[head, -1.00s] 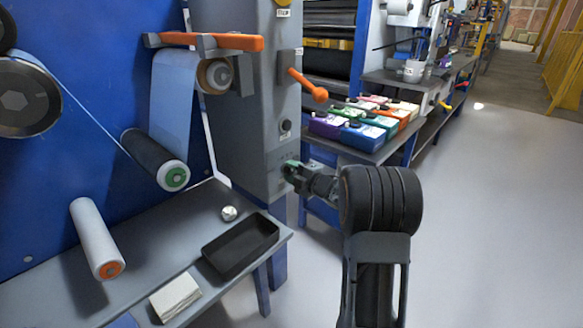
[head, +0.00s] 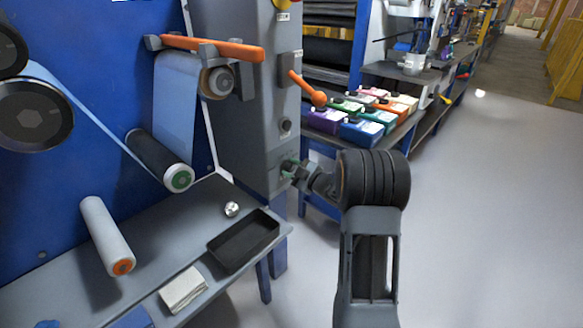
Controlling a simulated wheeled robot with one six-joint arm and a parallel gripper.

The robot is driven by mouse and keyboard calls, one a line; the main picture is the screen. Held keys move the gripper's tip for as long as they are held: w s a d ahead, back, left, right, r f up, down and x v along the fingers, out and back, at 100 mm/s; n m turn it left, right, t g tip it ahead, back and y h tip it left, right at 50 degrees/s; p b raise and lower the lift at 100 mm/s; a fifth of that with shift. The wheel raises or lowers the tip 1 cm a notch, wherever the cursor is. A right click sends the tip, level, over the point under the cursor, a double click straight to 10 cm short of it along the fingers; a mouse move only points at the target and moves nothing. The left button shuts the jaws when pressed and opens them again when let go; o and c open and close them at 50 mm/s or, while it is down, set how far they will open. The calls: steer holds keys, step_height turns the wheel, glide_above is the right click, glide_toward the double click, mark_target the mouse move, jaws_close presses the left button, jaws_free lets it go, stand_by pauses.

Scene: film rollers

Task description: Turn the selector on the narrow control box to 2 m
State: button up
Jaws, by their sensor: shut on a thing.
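The narrow control box (head: 250,110) is a tall grey column in the middle of the head view. A small green selector (head: 287,166) sits low on its right face. My gripper (head: 291,170) is at the selector with its jaws shut on it. My gripper and wrist hide most of the selector and its markings, so I cannot read its setting. Above it on the same face are a small dark knob (head: 286,125) and an orange lever (head: 307,88).
A grey shelf (head: 165,240) at lower left holds a black tray (head: 243,240), a white cloth (head: 183,290) and a silver ball (head: 232,209). Behind my arm, a bench carries several coloured containers (head: 361,131). Open floor (head: 480,210) lies to the right.

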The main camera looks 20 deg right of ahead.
stand_by(0.4)
steer(key=o, duration=0.9)
steer(key=p+v, duration=0.2)
steer(key=v, duration=1.2)
steer(key=shift+a, duration=0.1)
